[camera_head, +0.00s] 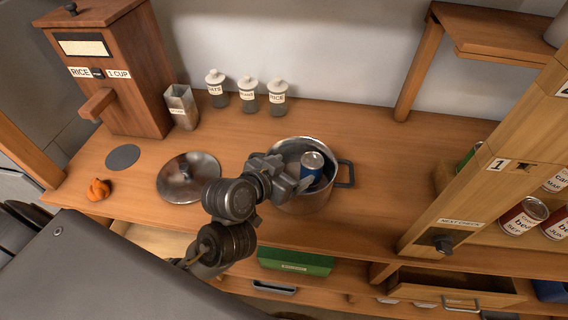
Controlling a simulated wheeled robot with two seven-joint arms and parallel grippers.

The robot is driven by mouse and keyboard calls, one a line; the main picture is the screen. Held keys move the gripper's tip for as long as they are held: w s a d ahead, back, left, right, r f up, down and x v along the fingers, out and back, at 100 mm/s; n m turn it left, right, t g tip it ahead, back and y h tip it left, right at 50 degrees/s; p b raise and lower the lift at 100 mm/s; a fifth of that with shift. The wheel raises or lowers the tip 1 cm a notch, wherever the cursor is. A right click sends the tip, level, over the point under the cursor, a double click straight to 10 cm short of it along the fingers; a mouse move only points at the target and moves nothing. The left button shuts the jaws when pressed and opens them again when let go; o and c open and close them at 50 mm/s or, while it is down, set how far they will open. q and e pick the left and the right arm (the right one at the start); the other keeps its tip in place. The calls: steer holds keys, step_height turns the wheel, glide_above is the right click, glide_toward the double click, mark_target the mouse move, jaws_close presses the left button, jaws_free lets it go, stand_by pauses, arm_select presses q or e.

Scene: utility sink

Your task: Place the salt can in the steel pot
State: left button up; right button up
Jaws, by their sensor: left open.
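The steel pot (318,199) stands on the wooden counter with its lid off. A blue can with a silver top (312,164), which looks like the salt can, is inside the pot, close to upright. Its label is too small to read. My left gripper (303,184) is over the pot's left side, open, with its fingertips beside the can. I cannot tell whether a finger touches the can. My left arm hides part of the pot's left rim. My right gripper is not in view.
The pot lid (187,171) lies left of the pot. A wooden rice dispenser (110,75), a small square container (181,107) and several white-topped jars (247,95) stand at the back. A wooden can dispenser (490,165) stands right. The counter right of the pot is clear.

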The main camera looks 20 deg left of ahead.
arm_select(q)
steer(key=shift+s+a+f+p, duration=0.1)
steer(key=shift+s+a+p, duration=0.35)
steer(key=shift+s+p, duration=0.15)
stand_by(0.4)
